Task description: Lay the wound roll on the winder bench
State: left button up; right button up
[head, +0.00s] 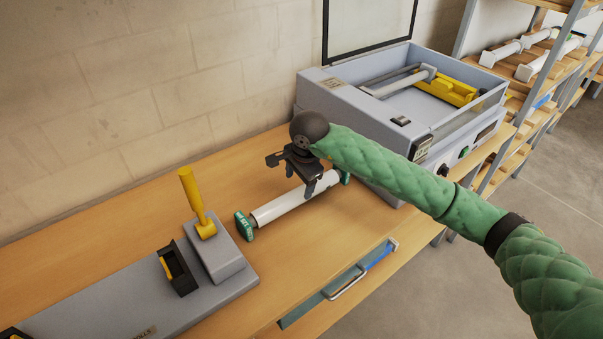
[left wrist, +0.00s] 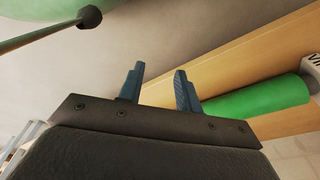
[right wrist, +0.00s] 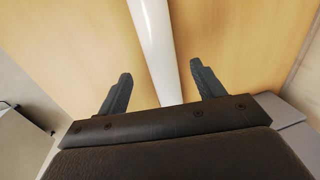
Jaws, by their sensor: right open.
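A white roll (head: 292,204) with green end caps lies on the wooden bench (head: 130,222), between the grey base plate and the laminator. My right gripper (head: 299,182) is open above the roll, near its right half. In the right wrist view the roll (right wrist: 155,45) runs between the two spread fingers and nothing is clamped; whether they touch it cannot be told. My left gripper (left wrist: 158,78) shows only in the left wrist view, with its fingers apart and nothing between them.
The grey laminator (head: 362,128) stands right of the roll. A grey base plate with a yellow lever (head: 193,196) and a black bracket (head: 177,268) stands left. A drawer handle (head: 347,284) is at the bench front. A rack holds more white rolls (head: 500,54). A green cylinder (left wrist: 260,97) shows near my left gripper.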

aim_at(301, 201)
pick_arm(q)
notch_tip(301, 201, up, 6)
jog(key=w+d+b, duration=0.1)
jog(key=d+b, duration=0.1)
jog(key=shift+w+f, duration=0.15)
jog(key=shift+w, duration=0.25)
pick_arm(e)
jog(key=shift+s+d+r, duration=0.1)
jog(key=shift+s+r, duration=0.05)
jog(key=shift+r, duration=0.75)
jog(key=shift+s+d+r, duration=0.1)
jog(key=shift+s+r, duration=0.05)
jog(key=shift+r, duration=0.8)
jog(key=shift+s+d+r, duration=0.1)
jog(key=shift+s+r, duration=0.05)
jog(key=shift+r, duration=0.75)
